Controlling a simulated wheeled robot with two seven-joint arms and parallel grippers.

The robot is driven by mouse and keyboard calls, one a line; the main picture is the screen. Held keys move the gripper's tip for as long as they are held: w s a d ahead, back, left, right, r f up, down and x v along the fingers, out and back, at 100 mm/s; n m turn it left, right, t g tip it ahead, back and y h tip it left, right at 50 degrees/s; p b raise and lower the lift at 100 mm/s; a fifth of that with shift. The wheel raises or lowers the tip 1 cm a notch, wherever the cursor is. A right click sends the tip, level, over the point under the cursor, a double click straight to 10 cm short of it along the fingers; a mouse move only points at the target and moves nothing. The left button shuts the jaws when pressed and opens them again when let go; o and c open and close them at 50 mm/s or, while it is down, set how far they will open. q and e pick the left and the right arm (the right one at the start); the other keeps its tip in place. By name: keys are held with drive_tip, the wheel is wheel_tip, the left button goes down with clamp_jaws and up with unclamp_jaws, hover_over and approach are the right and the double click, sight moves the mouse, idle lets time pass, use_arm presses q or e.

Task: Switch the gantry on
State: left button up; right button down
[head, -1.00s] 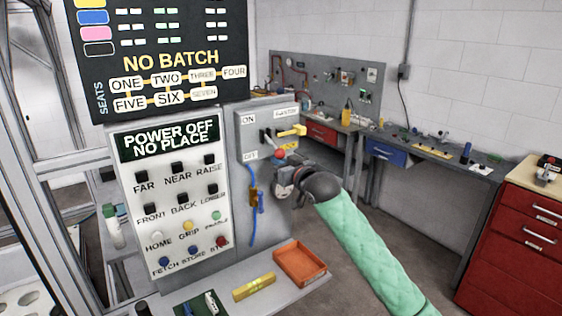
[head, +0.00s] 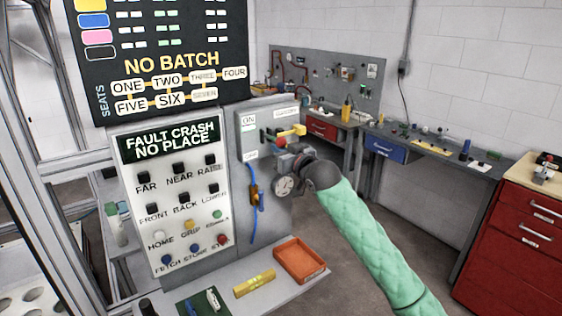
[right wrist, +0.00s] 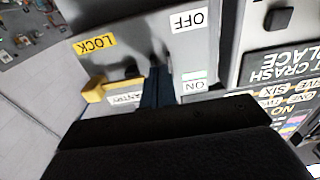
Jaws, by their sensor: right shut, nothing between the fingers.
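The grey switch box (head: 250,140) stands right of the button panel, with an ON label (head: 248,120) at its top and an OFF label lower down. The right wrist view shows the OFF label (right wrist: 188,20), the ON label (right wrist: 194,86) and a yellow LOCK label (right wrist: 95,44). A yellow piece (head: 294,130) sticks out from the box's right side. My right gripper (right wrist: 158,72) is shut with nothing between its fingers, close to the box face near the ON end. The lever is mostly hidden by the gripper. My left gripper is not in view.
The button panel (head: 150,215) has a display (head: 170,140) reading FAULT CRASH, NO PLACE. Above it a black board (head: 160,50) reads NO BATCH. An orange tray (head: 300,262) and a yellow bar (head: 254,283) lie on the shelf below. A blue cable hangs under the box.

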drive_tip(key=shift+r, duration=0.35)
use_arm(q)
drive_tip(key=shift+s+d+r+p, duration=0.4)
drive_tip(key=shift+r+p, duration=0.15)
drive_tip(key=shift+p, duration=0.1)
use_arm(e)
drive_tip(key=f+v, duration=0.1)
drive_tip(key=v, duration=0.8)
drive_tip(key=shift+f, duration=0.15)
drive_tip(key=shift+d, duration=0.1)
